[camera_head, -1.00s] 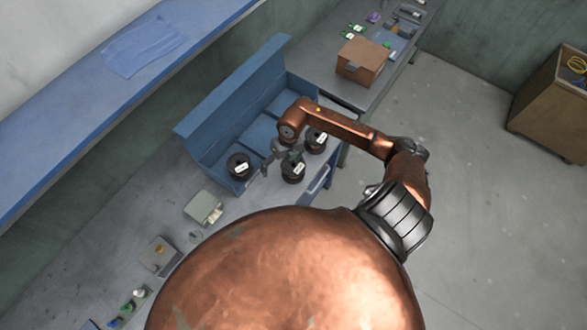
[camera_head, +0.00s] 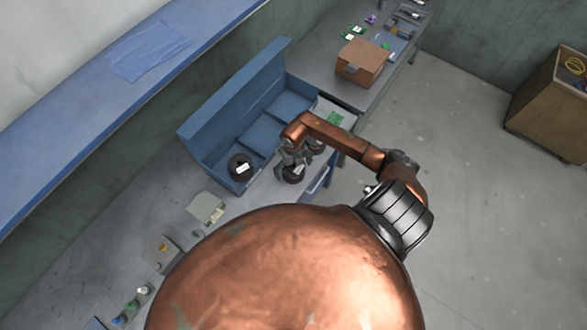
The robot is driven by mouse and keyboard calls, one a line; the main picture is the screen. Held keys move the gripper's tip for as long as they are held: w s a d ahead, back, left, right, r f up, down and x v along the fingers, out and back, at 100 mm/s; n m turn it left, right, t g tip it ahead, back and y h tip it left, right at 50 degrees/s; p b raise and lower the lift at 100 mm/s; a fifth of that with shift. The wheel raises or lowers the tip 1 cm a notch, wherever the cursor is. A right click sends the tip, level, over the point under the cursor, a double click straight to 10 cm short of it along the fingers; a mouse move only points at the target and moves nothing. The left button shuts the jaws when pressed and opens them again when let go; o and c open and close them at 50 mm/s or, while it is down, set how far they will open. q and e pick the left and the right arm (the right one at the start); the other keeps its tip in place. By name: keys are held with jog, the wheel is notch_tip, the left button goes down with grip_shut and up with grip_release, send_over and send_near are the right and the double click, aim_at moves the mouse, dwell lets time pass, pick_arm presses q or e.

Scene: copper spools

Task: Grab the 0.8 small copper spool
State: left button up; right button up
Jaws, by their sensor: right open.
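Three dark spools with white labels stand at the blue box on the bench. One spool (camera_head: 240,167) is in the box's near left compartment. A second spool (camera_head: 292,174) stands just outside the box, directly under my right gripper (camera_head: 291,166), which partly covers it. A third spool (camera_head: 316,145) is behind my right wrist and mostly hidden. The label text is too small to read, so I cannot tell which is the 0.8 spool. My right gripper is open, its fingers at the second spool; I cannot tell whether they touch it. My left gripper is not in view.
The blue compartment box (camera_head: 222,110) has a tall back wall. A cardboard box (camera_head: 362,62) stands on the bench further back. A pale small box (camera_head: 205,207) and small items lie at the near left. A blue shelf (camera_head: 90,100) runs along the left wall.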

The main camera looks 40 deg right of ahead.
jog(key=shift+c, duration=0.7)
jog(key=c, duration=1.9)
jog(key=shift+w, duration=0.1)
jog(key=shift+c, duration=0.6)
jog(key=shift+r, duration=0.1)
